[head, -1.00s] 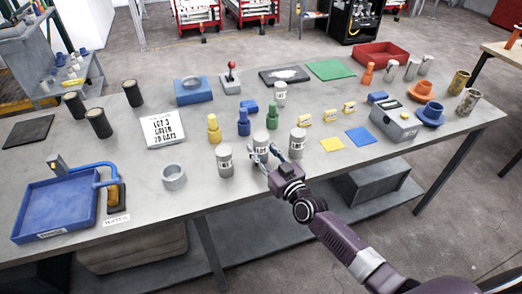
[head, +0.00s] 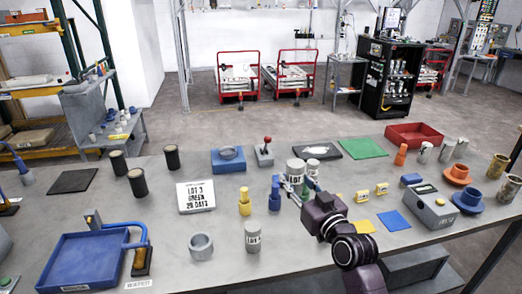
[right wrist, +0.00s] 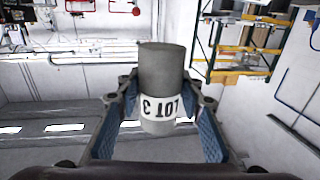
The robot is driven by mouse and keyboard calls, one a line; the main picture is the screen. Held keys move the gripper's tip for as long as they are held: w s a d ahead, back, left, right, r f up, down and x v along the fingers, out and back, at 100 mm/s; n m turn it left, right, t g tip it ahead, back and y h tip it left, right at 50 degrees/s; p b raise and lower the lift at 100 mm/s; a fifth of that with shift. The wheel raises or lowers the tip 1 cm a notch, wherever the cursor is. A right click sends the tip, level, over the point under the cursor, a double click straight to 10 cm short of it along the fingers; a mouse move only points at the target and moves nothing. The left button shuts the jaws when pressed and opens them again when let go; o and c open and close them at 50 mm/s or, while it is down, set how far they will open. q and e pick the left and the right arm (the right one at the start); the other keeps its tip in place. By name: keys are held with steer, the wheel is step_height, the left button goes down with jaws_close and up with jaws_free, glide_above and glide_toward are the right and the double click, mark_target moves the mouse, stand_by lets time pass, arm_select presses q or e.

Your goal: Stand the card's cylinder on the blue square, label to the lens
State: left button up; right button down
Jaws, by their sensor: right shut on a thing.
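The blue square (head: 394,221) lies flat and bare on the table, right of my right arm. Another labelled cylinder (head: 253,237) stands at the front, and one (head: 313,170) stands behind the held cylinder. My left gripper is out of view.
A yellow square (head: 362,227) lies left of the blue square, partly behind my arm. A grey box device (head: 431,208) stands right of it. Small yellow blocks (head: 362,195) lie behind. Yellow (head: 245,202) and blue (head: 275,196) bottles stand left of my gripper.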

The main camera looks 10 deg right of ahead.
steer(key=s+a+f+m+h+b, duration=0.15)
steer(key=s+f, duration=0.35)
steer(key=s, duration=1)
steer(key=s+d+f+m+h+b, duration=0.15)
steer(key=s+f, duration=0.25)
steer(key=s, duration=1.1)
steer(key=w+a+n+y+p, duration=0.1)
steer(key=w+a+n+y, duration=0.15)
steer(key=w, duration=1.15)
steer(key=shift+n+y, duration=0.25)
steer(key=w+r, duration=0.3)
steer(key=w, duration=0.2)
steer(key=w+d+r+p, duration=0.1)
steer(key=w+r, duration=0.2)
steer(key=w, duration=0.2)
steer(key=w+d+r+p, duration=0.1)
steer(key=w+r, duration=0.2)
steer(key=w, duration=0.3)
steer(key=shift+d+r, duration=0.2)
steer(key=shift+d, duration=0.05)
steer(key=shift+f, duration=0.1)
